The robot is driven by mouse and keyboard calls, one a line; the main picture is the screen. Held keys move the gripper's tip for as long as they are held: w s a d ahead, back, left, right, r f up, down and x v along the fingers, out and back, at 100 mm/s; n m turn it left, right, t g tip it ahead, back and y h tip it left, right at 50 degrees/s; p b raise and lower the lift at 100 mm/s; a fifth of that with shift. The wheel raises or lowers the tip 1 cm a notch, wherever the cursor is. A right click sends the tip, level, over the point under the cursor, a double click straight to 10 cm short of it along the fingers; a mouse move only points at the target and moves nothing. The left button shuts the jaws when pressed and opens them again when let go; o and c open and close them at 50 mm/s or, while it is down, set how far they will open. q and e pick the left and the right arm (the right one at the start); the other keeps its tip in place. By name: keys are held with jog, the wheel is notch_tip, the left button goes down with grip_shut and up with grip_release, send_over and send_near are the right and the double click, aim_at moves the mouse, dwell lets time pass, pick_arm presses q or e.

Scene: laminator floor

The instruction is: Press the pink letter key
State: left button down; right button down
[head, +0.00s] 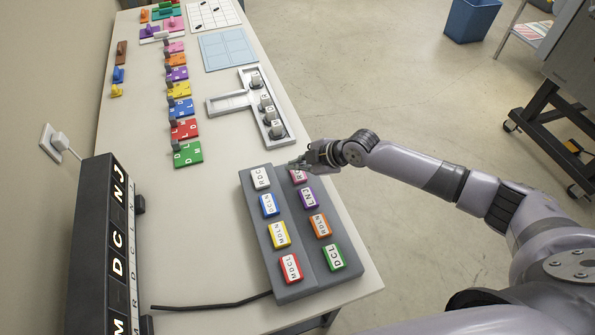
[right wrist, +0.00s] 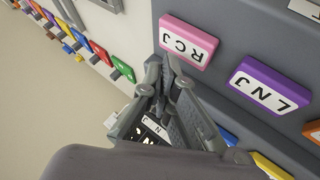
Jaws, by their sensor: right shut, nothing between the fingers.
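The pink letter key (head: 298,177) is at the far end of the right column on the grey key panel (head: 252,205). In the right wrist view the pink key (right wrist: 188,42) shows large, with a white label of upside-down letters. My right gripper (head: 292,165) is shut and empty, over the far end of the panel and partly covering the pink key in the head view. In the right wrist view its fingertips (right wrist: 163,60) show right beside the pink key's near left edge; I cannot tell if they touch. My left gripper is in neither view.
A purple key (head: 308,198) neighbours the pink one; orange, green, white, blue, yellow and red keys fill the panel. A black lettered display (head: 92,235) stands at the left. Coloured tiles (head: 188,153) line the table, and a grey T-shaped tray (head: 240,101) lies beyond the panel.

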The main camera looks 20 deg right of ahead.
aim_at(297, 174)
jog(key=shift+f, duration=0.1)
dwell(0.5)
jog(key=shift+f+b, duration=0.35)
jog(key=shift+b, duration=0.1)
jog(key=shift+f+b, duration=0.55)
jog(key=shift+f, duration=0.05)
dwell(0.5)
jog(key=shift+r, duration=0.15)
jog(key=shift+r+p, duration=0.7)
jog(key=shift+r, duration=0.15)
jog(key=shift+r+p, duration=1.95)
jog(key=shift+r, duration=0.65)
jog(key=shift+f, duration=0.1)
